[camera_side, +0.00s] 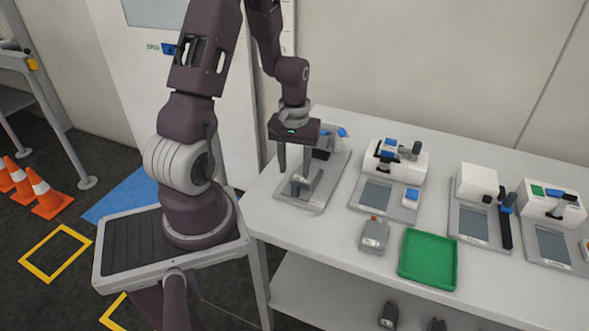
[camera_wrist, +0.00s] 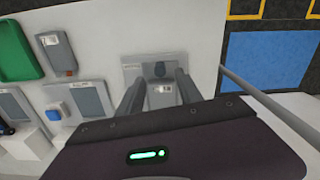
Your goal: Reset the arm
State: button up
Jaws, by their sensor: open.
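My gripper (camera_side: 294,168) is in the side view, pointing down above the leftmost device (camera_side: 326,188) on the white table. Its two dark fingers are apart, with a clear gap between them. Whether the fingers touch that block I cannot tell. The block sits on the light grey plate of the leftmost device. My arm reaches over the table's left end from its base.
A green tray (camera_side: 428,259) and a grey handheld unit (camera_side: 374,236) lie at the table's front. Several white devices with screens, such as one at the middle (camera_side: 390,180), stand to the right. Orange cones (camera_side: 48,196) stand on the floor at left. A wall closes the back.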

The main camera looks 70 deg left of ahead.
jog(key=w+d+r+m+t+y, duration=0.1)
jog(key=d+r+m, duration=0.2)
jog(key=d+r, duration=0.3)
jog(key=d+r+m+t, duration=0.2)
jog(key=d+r, duration=0.2)
jog(key=r, duration=0.4)
jog(key=s+d+r+m+t+h, duration=0.1)
jog(key=s+d+r+m+t, duration=0.1)
jog(key=s+d+r+m, duration=0.3)
jog(key=s+d+r, duration=0.4)
jog(key=s, duration=0.1)
jog(key=shift+d+m+t, duration=0.3)
jog(key=shift+d+m, duration=0.05)
jog(key=shift+m, duration=0.05)
